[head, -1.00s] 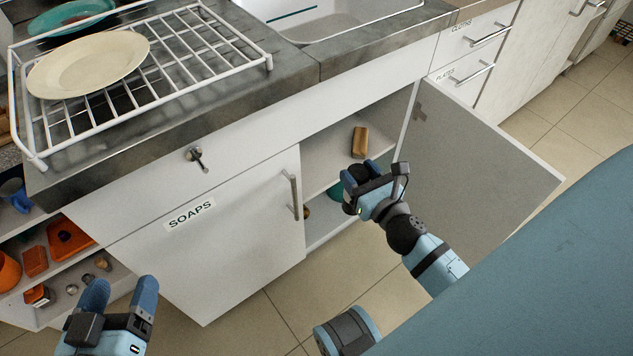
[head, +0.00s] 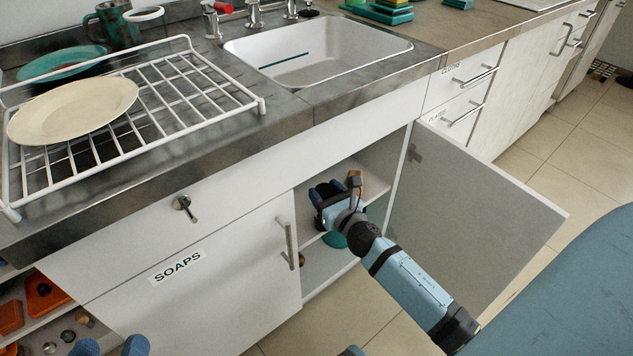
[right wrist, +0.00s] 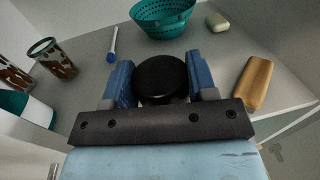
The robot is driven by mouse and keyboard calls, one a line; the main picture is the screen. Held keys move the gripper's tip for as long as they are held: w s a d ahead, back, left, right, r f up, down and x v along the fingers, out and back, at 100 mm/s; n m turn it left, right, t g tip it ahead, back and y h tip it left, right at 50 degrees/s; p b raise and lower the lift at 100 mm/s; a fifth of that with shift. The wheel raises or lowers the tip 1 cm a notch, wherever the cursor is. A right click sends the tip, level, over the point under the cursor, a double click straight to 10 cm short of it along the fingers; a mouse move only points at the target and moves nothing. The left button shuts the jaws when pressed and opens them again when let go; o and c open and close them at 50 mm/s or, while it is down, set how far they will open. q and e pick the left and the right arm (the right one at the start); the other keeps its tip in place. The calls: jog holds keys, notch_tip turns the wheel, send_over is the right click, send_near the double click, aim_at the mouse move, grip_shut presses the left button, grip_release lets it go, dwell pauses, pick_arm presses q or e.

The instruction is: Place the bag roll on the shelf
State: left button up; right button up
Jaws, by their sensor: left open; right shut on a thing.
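My right gripper (head: 328,192) reaches into the open cabinet at the upper shelf (head: 374,165). In the right wrist view (right wrist: 162,82) it is shut on a black, round-ended bag roll (right wrist: 161,76), held between its blue fingers. The grey shelf surface (right wrist: 225,68) lies under and beyond the roll; I cannot tell whether the roll touches it.
A tan block (right wrist: 254,84) lies right of the roll; a teal colander (right wrist: 163,18) and soap (right wrist: 217,22) are beyond. The open cabinet door (head: 470,205) is right of my arm. Bare shelf lies around the roll.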

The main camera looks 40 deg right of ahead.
aim_at(319, 185)
jog(key=w, duration=0.4)
jog(key=shift+d, duration=0.15)
jog(key=shift+w+f+b, duration=0.1)
jog(key=shift+b, duration=0.25)
jog(key=shift+f, duration=0.2)
jog(key=o, duration=1.3)
jog(key=shift+o, duration=0.2)
